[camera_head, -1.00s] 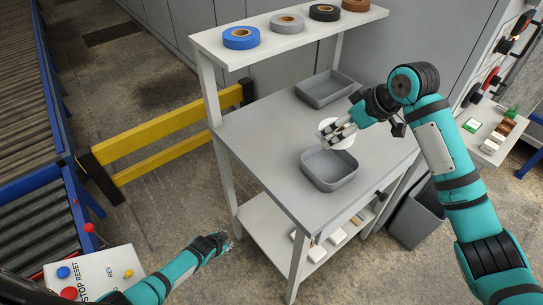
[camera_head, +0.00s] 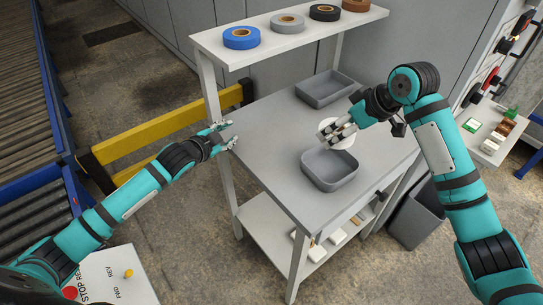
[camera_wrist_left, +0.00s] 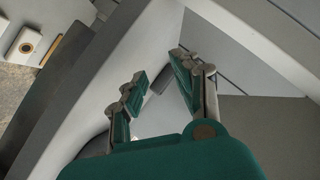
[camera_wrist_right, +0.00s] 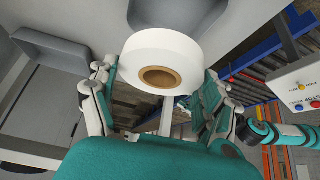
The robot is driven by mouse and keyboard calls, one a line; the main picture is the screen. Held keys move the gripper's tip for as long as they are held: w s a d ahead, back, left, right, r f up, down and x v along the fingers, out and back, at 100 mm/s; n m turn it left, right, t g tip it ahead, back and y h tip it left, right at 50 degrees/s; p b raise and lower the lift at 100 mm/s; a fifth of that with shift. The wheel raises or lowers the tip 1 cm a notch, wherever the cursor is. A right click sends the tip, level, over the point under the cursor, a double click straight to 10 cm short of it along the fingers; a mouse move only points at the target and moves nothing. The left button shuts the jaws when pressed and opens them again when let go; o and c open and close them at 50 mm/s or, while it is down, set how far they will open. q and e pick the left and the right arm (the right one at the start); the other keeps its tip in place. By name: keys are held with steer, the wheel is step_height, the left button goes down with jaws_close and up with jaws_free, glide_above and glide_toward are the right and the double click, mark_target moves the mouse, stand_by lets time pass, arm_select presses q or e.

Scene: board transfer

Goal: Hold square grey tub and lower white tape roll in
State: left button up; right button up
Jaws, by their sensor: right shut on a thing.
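The square grey tub (camera_head: 330,183) with rounded corners stands empty near the table's front edge. My right gripper (camera_head: 340,132) is shut on the white tape roll (camera_head: 349,139) and holds it just behind the tub's far rim. In the right wrist view the roll (camera_wrist_right: 165,48) shows its brown core, with a grey tub (camera_wrist_right: 172,14) beyond it. My left gripper (camera_head: 226,135) is open and empty by the table's left corner, apart from the tub. Its spread fingers show in the left wrist view (camera_wrist_left: 155,72).
A second, longer grey tub (camera_head: 325,98) stands at the table's back. Blue (camera_head: 241,43), grey (camera_head: 287,27), black (camera_head: 324,16) and brown rolls (camera_head: 355,6) sit on the raised shelf (camera_head: 265,47). A yellow barrier (camera_head: 160,129) stands left of the table. The table's left part is clear.

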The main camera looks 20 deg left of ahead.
arm_select(q)
steer(key=s+d+r+n+g+h, duration=0.1)
steer(key=s+d+h, duration=0.1)
steer(key=d, duration=0.3)
steer(key=s+d+r+g+h, duration=0.1)
steer(key=s+d+h, duration=0.1)
steer(key=d, duration=0.3)
steer(key=s+d+n+g+h, duration=0.1)
steer(key=s+d+h, duration=0.1)
steer(key=d, duration=0.3)
steer(key=shift+s+d+r+n+h, duration=0.1)
steer(key=shift+s+r+n+h, duration=0.25)
steer(key=shift+s, duration=0.3)
steer(key=shift+d, duration=0.25)
steer(key=x, duration=1.1)
steer(key=shift+w+d+f, duration=0.1)
steer(key=shift+w+d, duration=0.1)
steer(key=shift+w, duration=0.1)
jaws_close()
arm_select(e)
glide_toward(323, 167)
steer(key=shift+n, duration=0.3)
steer(key=x, duration=0.5)
steer(key=shift+w+a+f, duration=0.1)
steer(key=shift+w+f, duration=0.05)
steer(key=shift+f, duration=0.15)
